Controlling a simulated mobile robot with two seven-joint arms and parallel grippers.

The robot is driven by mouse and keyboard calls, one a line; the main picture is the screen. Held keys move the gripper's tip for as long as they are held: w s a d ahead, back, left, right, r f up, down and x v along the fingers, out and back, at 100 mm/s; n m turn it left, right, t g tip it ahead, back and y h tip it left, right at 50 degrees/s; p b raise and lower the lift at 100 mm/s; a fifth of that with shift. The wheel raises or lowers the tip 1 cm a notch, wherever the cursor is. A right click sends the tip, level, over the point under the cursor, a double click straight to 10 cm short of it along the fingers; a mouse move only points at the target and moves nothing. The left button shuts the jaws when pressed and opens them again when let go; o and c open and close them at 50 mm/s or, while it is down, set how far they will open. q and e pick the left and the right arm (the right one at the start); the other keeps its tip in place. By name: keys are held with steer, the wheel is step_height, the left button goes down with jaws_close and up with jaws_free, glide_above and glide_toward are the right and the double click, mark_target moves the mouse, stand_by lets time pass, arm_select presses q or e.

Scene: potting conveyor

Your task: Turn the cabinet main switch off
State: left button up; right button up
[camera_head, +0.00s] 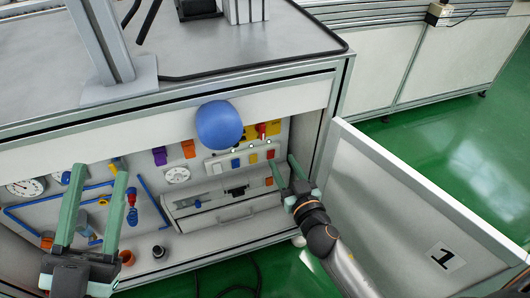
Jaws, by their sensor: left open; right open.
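The open cabinet shows a back panel with a yellow plate carrying a red switch (261,130), which looks like the main switch; its exact handle position is too small to tell. My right gripper (282,162) is open and empty, inside the cabinet opening, just below and to the right of the red switch, apart from it as far as I can tell. My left gripper (100,172) is open and empty, in front of the pipes and valves at the left of the cabinet.
The cabinet door (400,205), marked 1, stands open at the right. A blue ball-like thing (219,125) is at the cabinet's top edge, left of the switch. A strip of small coloured switches (236,162) and a drawer (233,214) lie below. Gauges (177,175) are on the panel.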

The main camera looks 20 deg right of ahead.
mark_target(263, 129)
arm_select(q)
steer(key=h, duration=0.1)
steer(key=s+m+b, duration=0.1)
steer(key=s+m+h+b, duration=0.1)
steer(key=shift+s+d+f+h, duration=0.1)
steer(key=shift+d+f+h, duration=0.15)
steer(key=shift+f+h, duration=0.05)
arm_select(e)
steer(key=shift+t, duration=0.4)
steer(key=w, duration=0.9)
steer(key=w+f, duration=0.1)
steer(key=w, duration=0.3)
steer(key=shift+w+a, duration=0.35)
steer(key=shift+w, duration=0.05)
steer(key=shift+c, duration=0.3)
jaws_close()
